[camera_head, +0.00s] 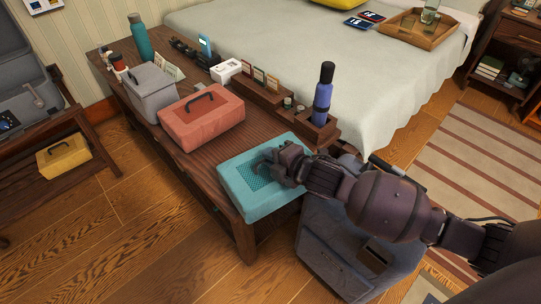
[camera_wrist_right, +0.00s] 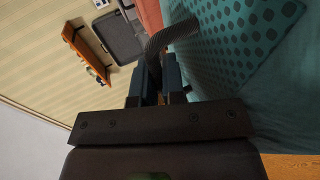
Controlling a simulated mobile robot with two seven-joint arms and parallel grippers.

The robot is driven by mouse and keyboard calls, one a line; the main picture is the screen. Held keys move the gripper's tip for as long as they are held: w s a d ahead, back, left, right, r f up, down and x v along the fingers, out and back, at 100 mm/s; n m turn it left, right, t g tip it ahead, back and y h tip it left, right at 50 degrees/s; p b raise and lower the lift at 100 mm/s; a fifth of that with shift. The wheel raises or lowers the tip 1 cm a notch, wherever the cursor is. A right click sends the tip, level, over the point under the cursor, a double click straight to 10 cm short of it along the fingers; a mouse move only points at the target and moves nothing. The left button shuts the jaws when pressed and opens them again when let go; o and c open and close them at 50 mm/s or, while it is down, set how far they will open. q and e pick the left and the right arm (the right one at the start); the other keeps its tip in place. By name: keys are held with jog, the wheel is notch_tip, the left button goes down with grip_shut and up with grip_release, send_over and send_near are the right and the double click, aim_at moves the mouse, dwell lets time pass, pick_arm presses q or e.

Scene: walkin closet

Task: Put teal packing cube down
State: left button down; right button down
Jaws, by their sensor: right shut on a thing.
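The teal packing cube (camera_head: 243,187) is at the near end of the wooden bench (camera_head: 247,238), in front of the coral packing cube. It has a mesh top. In the head view my right gripper (camera_head: 272,165) is over its top, and the fingers hide part of it. In the right wrist view the gripper (camera_wrist_right: 158,85) is shut on the grey handle (camera_wrist_right: 172,38) of the teal cube (camera_wrist_right: 240,50). Whether the cube's underside touches the bench is hard to tell. My left gripper is not in view.
A coral packing cube (camera_head: 202,120) and a grey one (camera_head: 152,92) stand farther along the bench. A wooden organizer (camera_head: 262,95) with a blue bottle (camera_head: 323,95) runs along the bed side. A blue-grey suitcase (camera_head: 330,240) stands by the bench's end. A yellow cube (camera_head: 64,157) is at left.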

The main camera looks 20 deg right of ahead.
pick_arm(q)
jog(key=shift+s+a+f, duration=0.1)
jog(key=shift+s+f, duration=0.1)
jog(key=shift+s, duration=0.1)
pick_arm(e)
jog(key=c, duration=1.2)
grip_release()
jog(key=shift+r, duration=0.1)
jog(key=shift+s+d+r, duration=0.2)
jog(key=shift+s+r, duration=0.1)
jog(key=shift+s, duration=0.15)
pick_arm(q)
jog(key=p, duration=0.1)
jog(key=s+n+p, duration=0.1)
jog(key=p, duration=0.1)
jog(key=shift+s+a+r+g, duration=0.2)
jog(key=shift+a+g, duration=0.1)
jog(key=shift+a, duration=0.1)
pick_arm(e)
jog(key=v, duration=1.1)
jog(key=shift+f, duration=0.15)
